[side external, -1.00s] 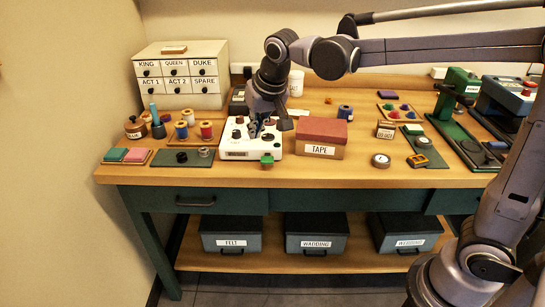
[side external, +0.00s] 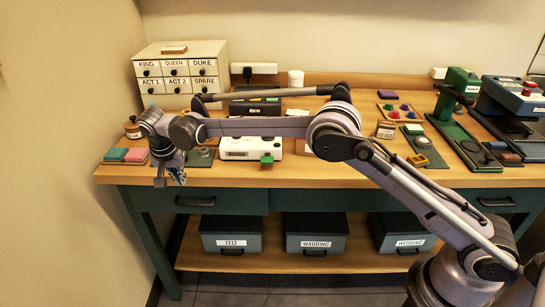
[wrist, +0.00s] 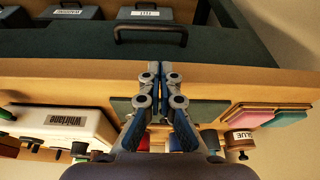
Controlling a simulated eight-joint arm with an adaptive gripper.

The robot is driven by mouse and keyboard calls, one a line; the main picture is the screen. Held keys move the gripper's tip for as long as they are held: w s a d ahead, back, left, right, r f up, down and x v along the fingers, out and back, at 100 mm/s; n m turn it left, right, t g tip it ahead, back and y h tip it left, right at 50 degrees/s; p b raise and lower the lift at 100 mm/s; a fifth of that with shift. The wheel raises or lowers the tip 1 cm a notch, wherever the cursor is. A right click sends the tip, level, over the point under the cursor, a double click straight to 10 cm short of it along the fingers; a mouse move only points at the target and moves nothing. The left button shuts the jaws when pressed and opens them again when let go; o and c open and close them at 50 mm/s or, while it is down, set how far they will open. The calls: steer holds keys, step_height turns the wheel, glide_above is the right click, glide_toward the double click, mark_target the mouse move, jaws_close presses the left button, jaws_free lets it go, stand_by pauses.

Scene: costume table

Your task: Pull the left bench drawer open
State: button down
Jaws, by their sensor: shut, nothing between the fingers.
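The left bench drawer (side external: 240,201) is a dark green front under the wooden tabletop, flush with the bench. Its dark bar handle (side external: 195,202) is in the side view and also near the top of the wrist view (wrist: 150,30). My gripper (side external: 177,181) is at the bench's front edge, a little above and left of the handle in the side view. In the wrist view the fingertips (wrist: 152,66) are shut together, empty, pointing toward the handle, with a small gap showing between them and the bar.
Pink and green pads (side external: 125,155) lie on the tabletop left of my gripper. A white machine (side external: 238,150) stands to the right. Labelled bins, including FELT (side external: 232,238), sit on the lower shelf. The floor in front of the drawer is clear.

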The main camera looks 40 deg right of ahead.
mark_target(188, 197)
steer(key=x, duration=1.1)
steer(key=shift+a+f, duration=0.2)
steer(key=s+a, duration=1.7)
stand_by(0.3)
